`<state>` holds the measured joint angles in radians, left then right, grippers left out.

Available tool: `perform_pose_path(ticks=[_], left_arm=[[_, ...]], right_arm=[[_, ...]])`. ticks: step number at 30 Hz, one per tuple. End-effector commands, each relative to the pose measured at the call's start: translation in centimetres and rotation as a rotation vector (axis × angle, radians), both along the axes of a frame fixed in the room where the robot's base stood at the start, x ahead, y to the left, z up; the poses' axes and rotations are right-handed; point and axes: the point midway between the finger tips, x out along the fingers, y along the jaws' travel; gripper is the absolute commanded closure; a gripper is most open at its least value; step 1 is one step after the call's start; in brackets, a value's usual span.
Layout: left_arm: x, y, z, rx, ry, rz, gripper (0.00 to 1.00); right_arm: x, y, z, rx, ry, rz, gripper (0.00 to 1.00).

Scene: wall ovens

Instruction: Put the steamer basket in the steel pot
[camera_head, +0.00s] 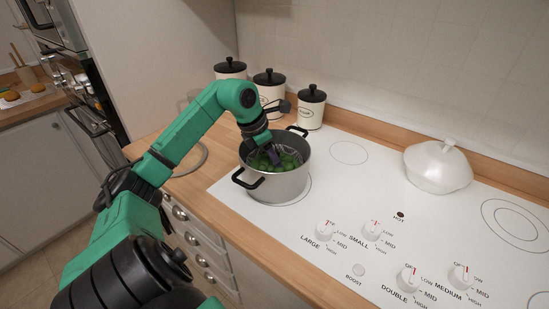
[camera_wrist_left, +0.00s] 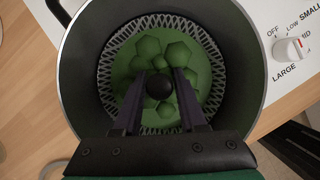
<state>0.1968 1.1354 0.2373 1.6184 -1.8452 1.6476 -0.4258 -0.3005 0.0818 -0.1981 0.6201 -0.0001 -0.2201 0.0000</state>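The steel pot (camera_head: 276,184) has two black handles and stands on the white cooktop at the front left. The steamer basket (camera_head: 257,163) is inside the pot, with green pieces in it. In the left wrist view, the basket (camera_wrist_left: 108,75) shows a pale perforated rim, sitting within the pot's wall (camera_wrist_left: 78,85), and a round black knob (camera_wrist_left: 159,86) at its middle. My left gripper (camera_wrist_left: 159,80) reaches down into the pot with one finger on each side of the knob. I cannot tell whether the fingers press on it. My right gripper is out of view.
Several cream canisters with black lids (camera_head: 270,88) stand behind the pot against the wall. A white lidded dish (camera_head: 437,166) sits at the back right. Control knobs (camera_head: 326,229) line the cooktop's front. The cooktop between pot and dish is clear.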

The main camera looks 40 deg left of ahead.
Motion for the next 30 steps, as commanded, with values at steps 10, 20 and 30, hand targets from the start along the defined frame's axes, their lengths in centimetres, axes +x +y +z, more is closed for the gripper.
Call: perform_pose_path(ticks=[10, 20, 30], left_arm=[[0.0, 0.0, 0.1, 0.0, 0.0, 0.0, 0.37], [-1.6, 0.9, 4.6, 0.005, -0.004, 0.003, 0.37], [-4.1, 1.8, 11.2, 0.002, -0.001, 0.001, 0.37]], right_arm=[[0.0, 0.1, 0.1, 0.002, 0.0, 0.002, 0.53], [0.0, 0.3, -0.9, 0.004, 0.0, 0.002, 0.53], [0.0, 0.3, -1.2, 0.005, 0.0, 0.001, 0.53]])
